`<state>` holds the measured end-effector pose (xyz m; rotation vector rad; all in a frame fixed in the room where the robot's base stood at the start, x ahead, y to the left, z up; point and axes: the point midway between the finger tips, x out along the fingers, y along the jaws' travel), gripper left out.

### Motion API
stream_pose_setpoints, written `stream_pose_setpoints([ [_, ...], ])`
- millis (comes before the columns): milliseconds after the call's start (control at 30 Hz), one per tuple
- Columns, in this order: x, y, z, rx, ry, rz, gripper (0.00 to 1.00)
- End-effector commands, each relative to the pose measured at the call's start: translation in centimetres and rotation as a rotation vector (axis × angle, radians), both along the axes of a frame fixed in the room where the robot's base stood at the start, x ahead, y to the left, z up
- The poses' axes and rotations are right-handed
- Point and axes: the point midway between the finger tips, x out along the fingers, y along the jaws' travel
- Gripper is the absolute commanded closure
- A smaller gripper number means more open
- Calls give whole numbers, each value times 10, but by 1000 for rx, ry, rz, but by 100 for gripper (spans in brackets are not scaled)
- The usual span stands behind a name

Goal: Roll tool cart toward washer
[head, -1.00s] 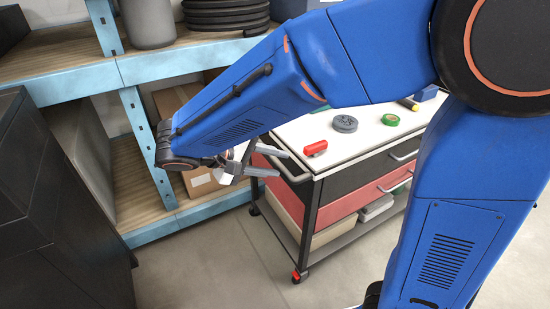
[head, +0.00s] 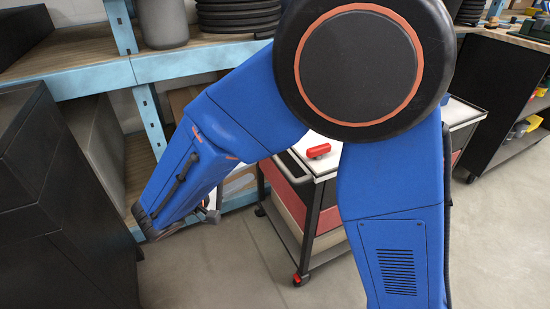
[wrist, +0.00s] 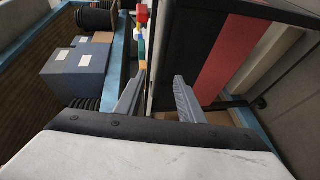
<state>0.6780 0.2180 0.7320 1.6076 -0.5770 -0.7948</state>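The tool cart (head: 318,219) stands at centre in the head view, with a white top, dark frame, a red drawer and casters. My arm hides much of its top and right side. In the wrist view its dark side and red drawer (wrist: 228,50) show at the right. My gripper (wrist: 160,77) is open, its two grey fingers spread. A dark cart edge lies beyond the gap between them; I cannot tell if they touch it. In the head view my gripper is mostly hidden behind the forearm, left of the cart. I cannot make out a washer.
A blue-framed shelf (head: 203,62) with boxes and a grey canister (head: 162,22) runs behind. A dark cabinet (head: 60,205) stands at the left. A red item (head: 318,150) lies on the cart top. Grey floor is clear in front. A dark shelving unit (head: 503,85) stands at right.

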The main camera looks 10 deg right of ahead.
Motion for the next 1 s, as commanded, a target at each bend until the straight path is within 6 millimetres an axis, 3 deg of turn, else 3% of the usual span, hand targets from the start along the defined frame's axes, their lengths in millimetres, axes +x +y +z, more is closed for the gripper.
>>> stream_pose_setpoints([
  [600,64,-75,-18,1,1,-3,64],
  [1000,79,-92,-22,1,1,0,64],
])
